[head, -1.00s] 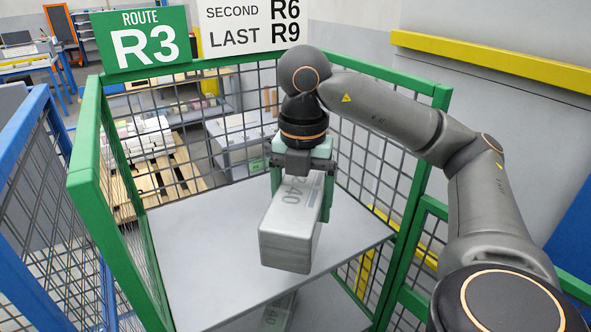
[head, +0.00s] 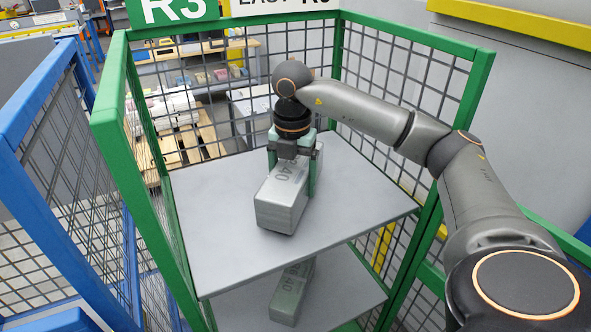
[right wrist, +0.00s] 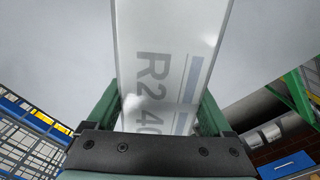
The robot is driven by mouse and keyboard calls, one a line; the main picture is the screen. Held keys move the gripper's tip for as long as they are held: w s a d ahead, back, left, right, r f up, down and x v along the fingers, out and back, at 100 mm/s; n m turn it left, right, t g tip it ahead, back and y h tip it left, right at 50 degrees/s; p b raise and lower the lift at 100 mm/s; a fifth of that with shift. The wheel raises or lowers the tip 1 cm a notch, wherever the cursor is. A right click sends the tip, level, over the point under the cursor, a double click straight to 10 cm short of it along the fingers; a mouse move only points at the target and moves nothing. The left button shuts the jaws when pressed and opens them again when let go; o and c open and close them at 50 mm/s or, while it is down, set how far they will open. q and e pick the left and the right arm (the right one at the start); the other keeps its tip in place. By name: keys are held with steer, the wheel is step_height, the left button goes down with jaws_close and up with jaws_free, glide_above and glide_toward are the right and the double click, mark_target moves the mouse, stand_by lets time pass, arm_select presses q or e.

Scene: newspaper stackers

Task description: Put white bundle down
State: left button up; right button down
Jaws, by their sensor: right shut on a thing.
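The white bundle (head: 278,208), a long wrapped block printed with "40", is in my right gripper (head: 291,176) at the upper shelf (head: 370,200) of the green cage. The gripper comes from above, with one green finger on each side of the bundle, shut on it. The bundle lies level, one end towards me. I cannot tell whether its underside touches the shelf. In the right wrist view the bundle (right wrist: 172,50) shows "R2 40" between the fingers. My left gripper is not in view.
A similar bundle (head: 291,292) lies on the lower shelf (head: 350,290). Green mesh walls and posts (head: 465,110) enclose the cage, with an R3 sign (head: 170,10) on top. A blue mesh cage (head: 75,190) stands at left. The upper shelf is bare around the bundle.

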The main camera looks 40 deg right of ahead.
mark_target(292, 167)
steer(key=shift+f, duration=0.4)
steer(key=shift+f, duration=0.15)
jaws_free()
steer(key=shift+s, duration=0.1)
step_height(292, 167, up, 5)
steer(key=shift+r, duration=0.1)
step_height(292, 167, up, 7)
steer(key=p, duration=0.3)
